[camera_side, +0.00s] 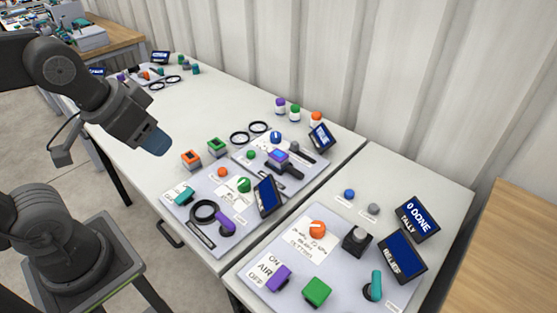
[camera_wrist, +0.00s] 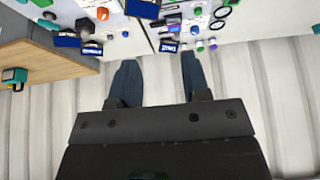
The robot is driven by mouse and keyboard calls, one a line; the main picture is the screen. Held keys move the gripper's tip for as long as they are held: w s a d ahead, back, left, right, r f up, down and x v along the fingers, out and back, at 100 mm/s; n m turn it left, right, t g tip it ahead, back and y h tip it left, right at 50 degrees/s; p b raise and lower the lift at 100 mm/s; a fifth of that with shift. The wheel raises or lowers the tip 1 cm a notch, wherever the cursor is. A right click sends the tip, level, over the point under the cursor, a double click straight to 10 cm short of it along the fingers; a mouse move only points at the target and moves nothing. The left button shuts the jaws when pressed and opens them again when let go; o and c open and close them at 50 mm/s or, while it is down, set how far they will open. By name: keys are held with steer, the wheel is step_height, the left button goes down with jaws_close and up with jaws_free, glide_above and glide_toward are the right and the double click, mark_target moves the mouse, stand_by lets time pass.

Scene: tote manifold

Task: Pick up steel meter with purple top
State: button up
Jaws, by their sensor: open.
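A small pale jar with a purple lid (camera_side: 280,105) stands farther back near the wall, next to green- and orange-lidded jars. My gripper (camera_side: 155,142) hangs above the bench, left of and well apart from these things. In the wrist view my gripper (camera_wrist: 158,68) has its two blue fingers spread with nothing between them. The meter is too small to pick out surely there.
Square orange-topped (camera_side: 191,159) and green-topped (camera_side: 217,147) devices stand left of the dark device. A tilted display (camera_side: 321,136) stands to its right. Black rings (camera_side: 240,138), knobs and a front panel with a screen (camera_side: 266,196) crowd nearby. The bench's left part (camera_side: 185,110) is mostly clear.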

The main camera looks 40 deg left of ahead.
steer(key=o, duration=0.5)
steer(key=n+g, duration=0.6)
steer(key=n, duration=1.2)
glide_above(279, 154)
step_height(279, 154, down, 13)
step_height(279, 154, down, 14)
